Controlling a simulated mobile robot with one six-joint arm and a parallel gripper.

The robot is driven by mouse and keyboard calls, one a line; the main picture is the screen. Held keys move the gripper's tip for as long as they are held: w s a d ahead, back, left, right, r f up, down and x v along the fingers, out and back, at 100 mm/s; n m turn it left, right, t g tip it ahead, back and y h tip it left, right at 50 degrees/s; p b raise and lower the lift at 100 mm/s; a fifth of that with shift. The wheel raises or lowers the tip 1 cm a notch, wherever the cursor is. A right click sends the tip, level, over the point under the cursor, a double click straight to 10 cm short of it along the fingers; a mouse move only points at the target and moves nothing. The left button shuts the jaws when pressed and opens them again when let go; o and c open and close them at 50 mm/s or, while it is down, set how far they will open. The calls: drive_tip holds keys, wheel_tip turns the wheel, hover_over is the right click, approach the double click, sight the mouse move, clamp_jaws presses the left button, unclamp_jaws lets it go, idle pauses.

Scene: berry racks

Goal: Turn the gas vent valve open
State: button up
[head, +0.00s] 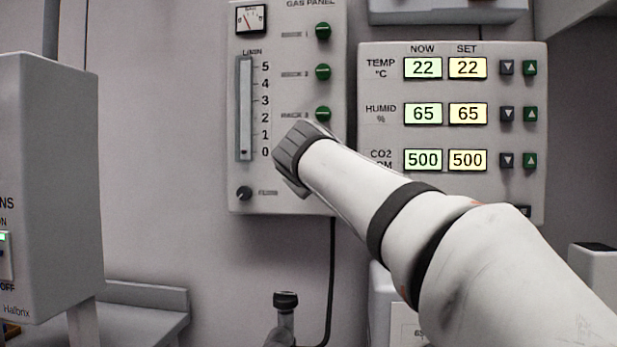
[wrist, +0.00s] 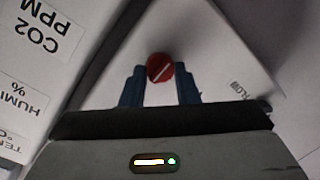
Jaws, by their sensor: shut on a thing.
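A red round knob (wrist: 160,67) with a slanting white line across its face is on the light panel face in the wrist view. I take it to be the gas vent valve, though no label for it is readable. My gripper (wrist: 160,84) has its two blue fingers on either side of the knob, shut on it. In the head view the gas panel (head: 290,190) hangs on the wall. My dark gripper body (head: 300,152) covers its lower right part, so the red knob and fingertips are hidden there.
The gas panel has several green knobs (head: 323,72), a flow scale (head: 245,110), a dial (head: 251,18) and a black flow knob (head: 244,193). A climate panel (head: 490,195) with lit displays is to the right. A grey cabinet (head: 45,170) stands at left.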

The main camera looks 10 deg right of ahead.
drive_tip(key=shift+f, duration=0.1)
idle(0.3)
drive_tip(key=o, duration=1)
drive_tip(key=shift+c, duration=0.2)
drive_tip(key=v, duration=0.7)
drive_tip(key=shift+s, duration=0.35)
drive_tip(key=shift+p, duration=0.65)
